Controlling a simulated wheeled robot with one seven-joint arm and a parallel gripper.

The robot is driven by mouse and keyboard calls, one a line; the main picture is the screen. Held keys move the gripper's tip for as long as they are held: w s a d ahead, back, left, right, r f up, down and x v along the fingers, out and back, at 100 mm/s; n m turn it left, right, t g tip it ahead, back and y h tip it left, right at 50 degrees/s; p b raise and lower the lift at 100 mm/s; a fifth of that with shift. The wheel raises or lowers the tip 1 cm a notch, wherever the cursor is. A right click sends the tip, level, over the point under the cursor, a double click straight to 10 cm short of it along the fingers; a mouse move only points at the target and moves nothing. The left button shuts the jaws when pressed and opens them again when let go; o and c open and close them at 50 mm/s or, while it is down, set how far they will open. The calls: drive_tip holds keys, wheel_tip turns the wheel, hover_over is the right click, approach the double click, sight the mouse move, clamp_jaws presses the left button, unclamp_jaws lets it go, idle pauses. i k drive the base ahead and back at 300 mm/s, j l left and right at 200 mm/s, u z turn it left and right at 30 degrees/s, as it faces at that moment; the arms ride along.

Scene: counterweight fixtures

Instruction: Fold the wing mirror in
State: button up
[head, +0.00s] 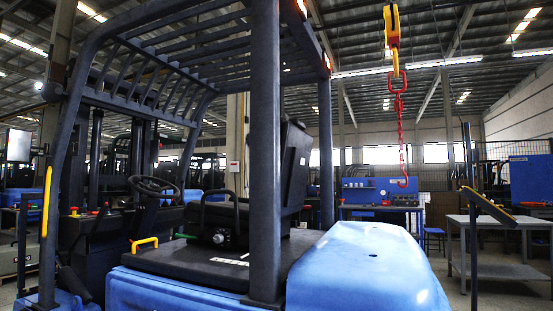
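A blue forklift with a dark overhead guard (265,150) fills the left and middle of the head view. I cannot make out a wing mirror for certain. At the right, a dark tilted flat piece with a yellow edge (488,206) is beside a thin black upright post (470,230); I cannot tell what it is. At the far left, a yellow upright bar (46,200) shows by the forklift's front. My gripper is not in view.
A red chain with a hook (402,130) hangs from a yellow block at the upper right. A grey workbench (500,222) stands at the right and a blue bench (382,195) behind. The forklift's blue rear cover (365,265) fills the near middle. Some floor shows at the lower right.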

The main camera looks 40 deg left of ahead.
sight(18, 146)
drive_tip(key=u, duration=2.15)
drive_tip(key=i+j+u, duration=1.2)
drive_tip(key=i+u, duration=0.45)
drive_tip(key=i, duration=1.75)
drive_tip(key=i+j+z, duration=0.15)
drive_tip(key=i+z, duration=0.15)
drive_tip(key=i, duration=0.25)
drive_tip(key=i+j+z, duration=0.3)
drive_tip(key=i, duration=0.2)
drive_tip(key=i+j+z, duration=0.3)
drive_tip(key=i, duration=0.2)
drive_tip(key=i+j+z, duration=0.65)
drive_tip(key=j+z, duration=0.15)
drive_tip(key=i+j+z, duration=0.25)
drive_tip(key=j, duration=0.15)
drive_tip(key=j+z, duration=0.25)
drive_tip(key=j, duration=0.15)
